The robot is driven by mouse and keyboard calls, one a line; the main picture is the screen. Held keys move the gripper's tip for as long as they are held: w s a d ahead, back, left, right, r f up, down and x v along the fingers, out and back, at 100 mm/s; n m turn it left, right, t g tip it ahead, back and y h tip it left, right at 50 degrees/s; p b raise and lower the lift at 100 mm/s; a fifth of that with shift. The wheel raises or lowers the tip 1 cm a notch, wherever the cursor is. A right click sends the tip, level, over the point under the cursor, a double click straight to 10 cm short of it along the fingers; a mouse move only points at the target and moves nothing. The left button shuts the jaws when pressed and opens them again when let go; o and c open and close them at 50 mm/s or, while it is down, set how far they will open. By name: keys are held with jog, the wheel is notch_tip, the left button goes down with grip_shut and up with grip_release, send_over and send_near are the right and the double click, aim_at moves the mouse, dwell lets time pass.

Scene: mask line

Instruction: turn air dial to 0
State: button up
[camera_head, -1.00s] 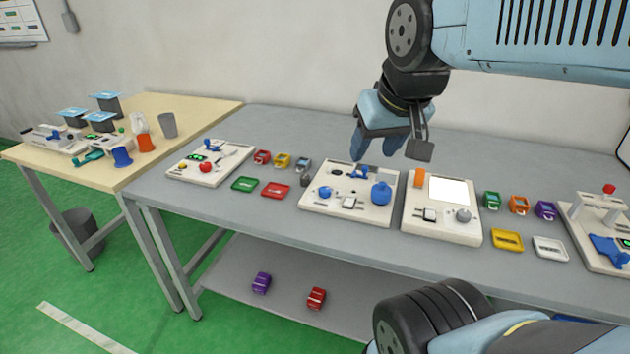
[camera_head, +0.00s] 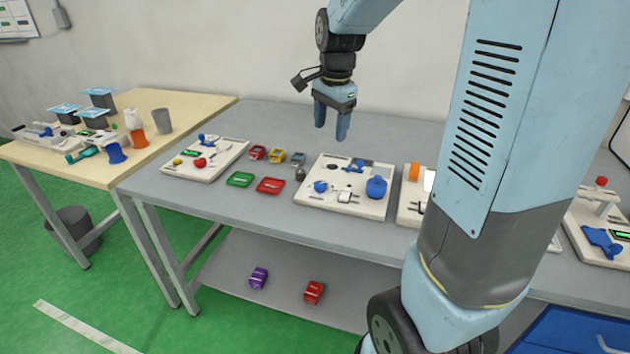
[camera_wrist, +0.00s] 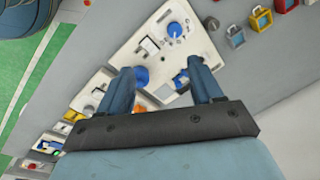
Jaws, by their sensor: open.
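The middle white board (camera_head: 378,211) on the grey table carries a round blue knob (camera_head: 320,186) at its left, which may be the air dial. The knob also shows in the wrist view (camera_wrist: 174,30); its setting is too small to read. A blue bottle-like part (camera_head: 376,187) stands at the board's right, and a blue part (camera_head: 355,166) sits at its back. My gripper (camera_head: 331,128) is open and empty, pointing down above the board's back side. In the wrist view the knob lies beyond my fingertips (camera_wrist: 160,68), apart from them.
Red (camera_head: 257,153), yellow (camera_head: 276,156) and grey-blue containers stand left of the board, with green (camera_head: 239,179) and red trays in front. Another white board (camera_head: 182,172) is further left. My arm hides much of the board to the right.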

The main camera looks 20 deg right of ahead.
aim_at(320, 183)
jog(key=w+f+m+g, duration=0.2)
jog(key=w+f+m, duration=0.3)
jog(key=w+f, duration=0.2)
notch_tip(320, 183, down, 14)
dwell(0.4)
jog(key=shift+c, duration=0.3)
